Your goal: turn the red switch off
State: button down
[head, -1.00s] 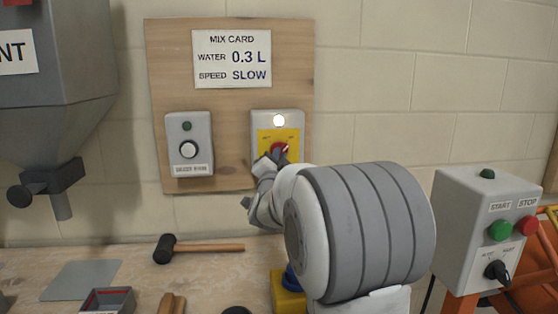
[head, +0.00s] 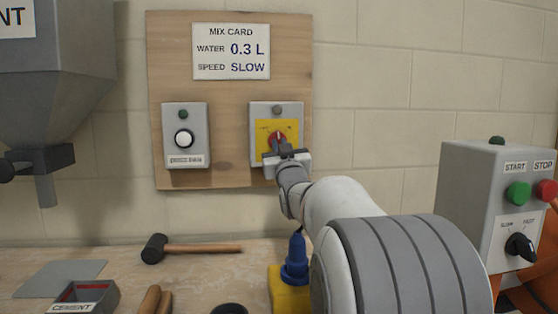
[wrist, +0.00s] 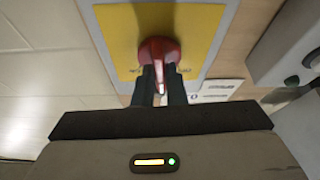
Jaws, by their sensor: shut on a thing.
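The red switch (head: 278,138) sits on a yellow plate on the grey box (head: 257,112) at the right of the wooden board. The round lamp (head: 277,110) above it is dark. My gripper (head: 283,149) is at the switch, its fingers pointing at the wall. In the wrist view the fingers (wrist: 160,92) are shut on the lower part of the red knob (wrist: 158,52), whose white mark shows between them. The fingers hide part of the plate's lettering.
A grey box with a white button (head: 184,138) is to the left on the same board (head: 230,130). A mallet (head: 190,249), a cement tub (head: 84,298) and a blue-topped yellow object (head: 294,262) are on the bench. A START/STOP box (head: 480,200) stands at right.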

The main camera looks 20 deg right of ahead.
jog(key=shift+d+r+n+g+y+p, duration=0.15)
jog(key=shift+n+y, duration=0.75)
jog(key=shift+n, duration=0.9)
jog(key=shift+d+n+g+y+p, duration=0.15)
jog(key=shift+n+y, duration=0.75)
jog(key=shift+n, duration=0.9)
jog(key=shift+r+n+y+p, duration=0.1)
jog(key=shift+n+y+p, duration=0.15)
jog(key=shift+n+y, duration=1.1)
jog(key=shift+f+n+h, duration=0.1)
jog(key=shift+n+h, duration=0.15)
jog(key=shift+n, duration=0.5)
jog(key=c, duration=1.5)
grip_release()
jog(key=v, duration=0.8)
jog(key=shift+p, duration=0.35)
